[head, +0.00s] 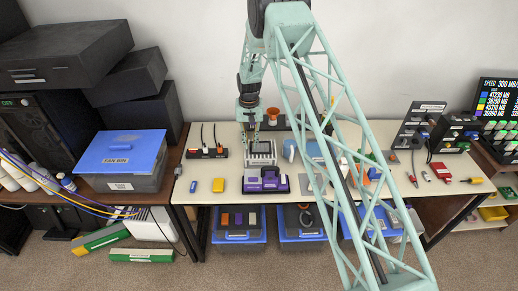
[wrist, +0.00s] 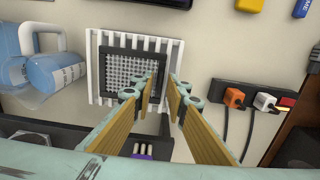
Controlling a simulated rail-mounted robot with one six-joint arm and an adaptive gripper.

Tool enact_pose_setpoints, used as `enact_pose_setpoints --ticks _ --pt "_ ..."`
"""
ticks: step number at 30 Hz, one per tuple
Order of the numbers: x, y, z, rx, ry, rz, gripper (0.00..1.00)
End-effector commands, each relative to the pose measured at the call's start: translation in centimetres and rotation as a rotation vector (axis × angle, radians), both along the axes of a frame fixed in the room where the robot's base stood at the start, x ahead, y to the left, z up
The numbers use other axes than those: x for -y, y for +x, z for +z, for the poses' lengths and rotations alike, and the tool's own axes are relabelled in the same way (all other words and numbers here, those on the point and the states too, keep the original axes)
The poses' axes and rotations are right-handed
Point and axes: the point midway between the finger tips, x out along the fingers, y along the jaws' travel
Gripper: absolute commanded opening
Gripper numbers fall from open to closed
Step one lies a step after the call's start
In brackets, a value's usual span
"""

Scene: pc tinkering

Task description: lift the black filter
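The black filter (wrist: 120,72), a dark square frame around a pale mesh, lies against a white slatted rack (wrist: 92,85) in the wrist view. In the head view the rack (head: 262,151) stands on the table below my gripper, and I cannot make out the filter clearly there. My gripper (wrist: 164,80) is open, with a gap between its two fingers and nothing visibly held. In the wrist view its fingertips overlap the filter's right side; I cannot tell whether they touch it. In the head view my gripper (head: 252,136) hangs just above the rack's back left.
A power strip (head: 207,153) with plugs lies left of the rack. A black tray with a purple item (head: 266,181) sits in front. The table's front left holds a yellow block (head: 218,185) and free room.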

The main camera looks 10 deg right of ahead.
Motion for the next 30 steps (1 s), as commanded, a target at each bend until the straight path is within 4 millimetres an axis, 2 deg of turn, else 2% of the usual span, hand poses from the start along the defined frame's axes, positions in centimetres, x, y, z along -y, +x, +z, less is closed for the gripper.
enact_pose_setpoints --ticks 1,4,30 --pt "0.00 0.00 0.00 0.000 0.000 0.000 0.09" --pt "0.00 0.00 0.00 0.000 0.000 0.000 0.00" --pt "-0.12 0.02 0.41 0.000 0.000 0.000 0.00"
